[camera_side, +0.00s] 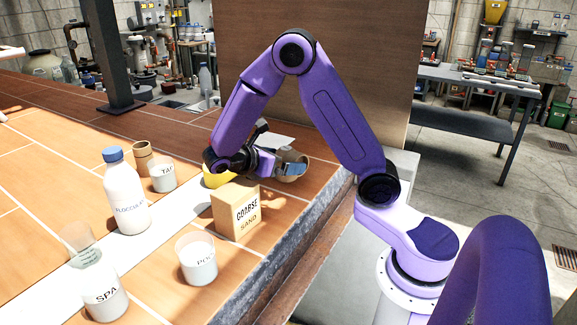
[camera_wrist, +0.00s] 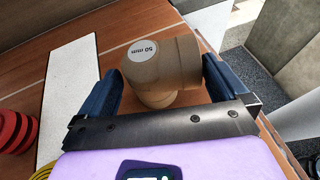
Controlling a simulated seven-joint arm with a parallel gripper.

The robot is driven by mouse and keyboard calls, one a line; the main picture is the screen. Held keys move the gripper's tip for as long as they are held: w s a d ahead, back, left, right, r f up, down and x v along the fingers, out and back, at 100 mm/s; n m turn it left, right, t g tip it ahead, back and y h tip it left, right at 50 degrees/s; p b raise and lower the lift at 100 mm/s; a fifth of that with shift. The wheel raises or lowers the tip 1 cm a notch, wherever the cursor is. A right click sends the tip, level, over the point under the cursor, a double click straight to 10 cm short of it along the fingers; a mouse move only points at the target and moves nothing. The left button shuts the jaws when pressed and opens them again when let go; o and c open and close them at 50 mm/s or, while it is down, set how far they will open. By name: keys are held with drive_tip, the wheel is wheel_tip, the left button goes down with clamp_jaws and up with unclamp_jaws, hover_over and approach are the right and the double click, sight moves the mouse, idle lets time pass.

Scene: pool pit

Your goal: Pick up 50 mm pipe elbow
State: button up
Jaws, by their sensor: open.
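The 50 mm pipe elbow is a tan fitting with a white oval "50 mm" label. In the wrist view the elbow (camera_wrist: 170,68) lies between the two dark blue fingers of my gripper (camera_wrist: 160,80). The fingers are open, one on each side and close to it; I cannot tell whether either touches. In the side view my gripper (camera_side: 284,168) is low over the far right part of the tiled deck, behind the sand box. The elbow (camera_side: 293,177) is partly hidden there by the fingers.
A "coarse sand" box (camera_side: 237,210) stands just in front of my gripper, with a yellow object (camera_side: 217,180) beside it. A flocculant bottle (camera_side: 125,195) and several cups stand left. The deck's edge is close on the right. Red discs (camera_wrist: 12,130) lie left in the wrist view.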

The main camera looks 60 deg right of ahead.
drive_tip(key=shift+x, duration=1.6)
drive_tip(key=shift+f, duration=0.15)
drive_tip(key=c, duration=0.8)
drive_tip(key=shift+a, duration=0.1)
